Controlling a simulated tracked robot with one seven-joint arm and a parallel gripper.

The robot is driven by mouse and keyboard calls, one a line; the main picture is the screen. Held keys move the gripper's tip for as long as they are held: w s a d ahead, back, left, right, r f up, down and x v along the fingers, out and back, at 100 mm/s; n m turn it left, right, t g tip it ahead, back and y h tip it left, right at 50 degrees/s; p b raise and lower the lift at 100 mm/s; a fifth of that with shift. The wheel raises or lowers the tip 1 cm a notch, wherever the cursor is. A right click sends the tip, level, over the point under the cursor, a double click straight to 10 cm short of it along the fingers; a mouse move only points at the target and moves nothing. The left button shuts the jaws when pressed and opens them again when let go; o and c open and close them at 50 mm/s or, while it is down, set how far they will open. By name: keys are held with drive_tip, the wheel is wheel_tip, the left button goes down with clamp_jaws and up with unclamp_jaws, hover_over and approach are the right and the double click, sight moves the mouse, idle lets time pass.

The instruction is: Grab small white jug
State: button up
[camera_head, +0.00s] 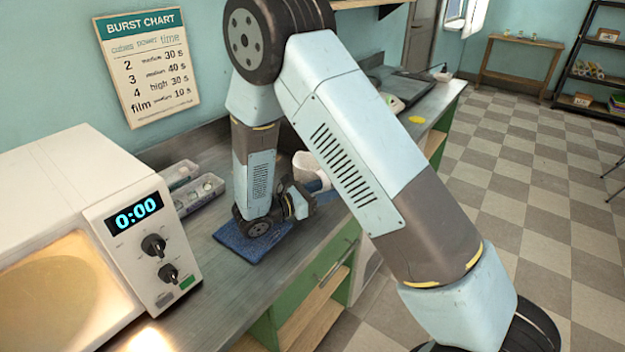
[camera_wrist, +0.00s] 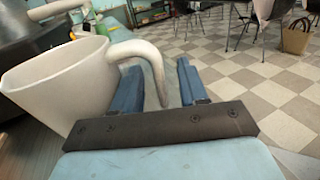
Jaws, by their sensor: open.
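The small white jug (camera_wrist: 55,82) fills the left of the wrist view, upright, with its wide mouth facing up. Its curved handle (camera_wrist: 150,62) reaches right, and its lower end hangs between the two blue fingers of my gripper (camera_wrist: 158,78). The fingers are apart, with a gap between the handle and the right finger. I cannot tell whether the left finger touches the handle. In the head view the white jug (camera_head: 305,163) shows only in part on the counter, behind my arm. My gripper (camera_head: 300,203) is beside it, low over the counter.
A microwave (camera_head: 145,215) stands on the counter (camera_head: 215,265) at left. Clear trays (camera_head: 198,193) lie by the wall. A blue mat (camera_head: 245,243) lies below my wrist. A yellow item (camera_head: 417,120) lies farther along. Open checkered floor (camera_head: 530,190) is at right.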

drive_tip(key=x, duration=0.2)
drive_tip(key=shift+w+d, duration=0.1)
drive_tip(key=shift+d, duration=0.15)
clamp_jaws()
